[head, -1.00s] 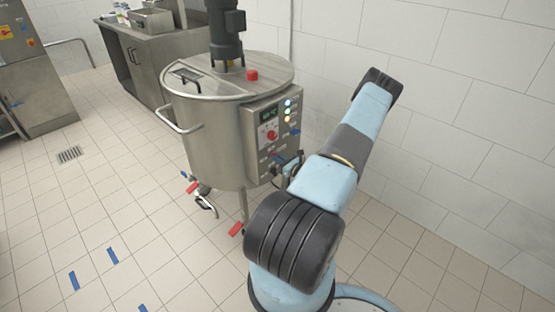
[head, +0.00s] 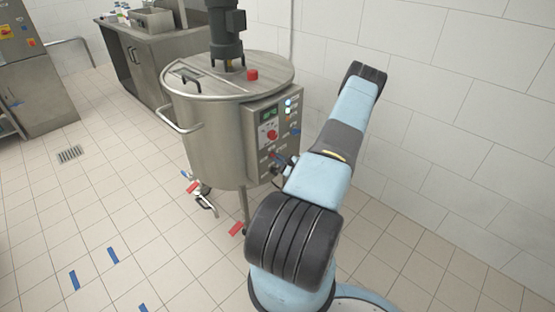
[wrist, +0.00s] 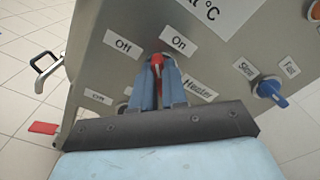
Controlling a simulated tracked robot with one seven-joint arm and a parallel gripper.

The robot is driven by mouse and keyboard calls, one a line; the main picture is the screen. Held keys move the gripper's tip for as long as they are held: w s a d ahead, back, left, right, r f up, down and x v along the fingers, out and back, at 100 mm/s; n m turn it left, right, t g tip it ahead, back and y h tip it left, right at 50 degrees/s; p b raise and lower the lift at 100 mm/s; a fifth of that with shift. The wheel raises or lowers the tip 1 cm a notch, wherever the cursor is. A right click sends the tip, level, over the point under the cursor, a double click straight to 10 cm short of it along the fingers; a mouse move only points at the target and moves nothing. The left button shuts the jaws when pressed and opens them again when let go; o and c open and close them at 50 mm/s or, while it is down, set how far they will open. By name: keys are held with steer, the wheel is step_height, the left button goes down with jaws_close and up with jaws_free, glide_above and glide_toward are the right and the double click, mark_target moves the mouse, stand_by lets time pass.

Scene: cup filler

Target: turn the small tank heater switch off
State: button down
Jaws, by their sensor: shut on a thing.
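The steel tank (head: 215,135) stands left of my arm in the head view, with its control box (head: 272,125) facing right. In the wrist view, the red heater switch (wrist: 157,62) sits on the steel panel between an "Off" label (wrist: 123,46) and an "On" label (wrist: 179,42). A "Heater" label (wrist: 199,89) is just below right of it. My gripper (wrist: 158,84) is shut on the switch, with a blue finger on each side. The red tip shows between the fingers, pointing up in the picture; the lower part of the switch is hidden.
A blue knob (wrist: 270,88) with "Slow" and "Fast" labels is on the panel at the right. A second "Off" label (wrist: 97,97) is at the lower left. A tiled wall (head: 450,110) runs along the right.

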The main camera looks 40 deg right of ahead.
steer(key=shift+s+a+f+n, duration=0.1)
steer(key=shift+n, duration=1.4)
steer(key=shift+a+f+n, duration=0.1)
steer(key=shift+f+n, duration=0.05)
steer(key=shift+n, duration=1.35)
steer(key=shift+s+a+f+n, duration=0.1)
steer(key=shift+n, duration=1.4)
steer(key=c, duration=1.4)
jaws_free()
steer(key=shift+c, duration=0.2)
steer(key=shift+o, duration=1.4)
steer(key=shift+w+d+r, duration=0.1)
steer(key=shift+w, duration=0.05)
steer(key=s+d, duration=0.1)
steer(key=s, duration=1.2)
steer(key=shift+s, duration=0.4)
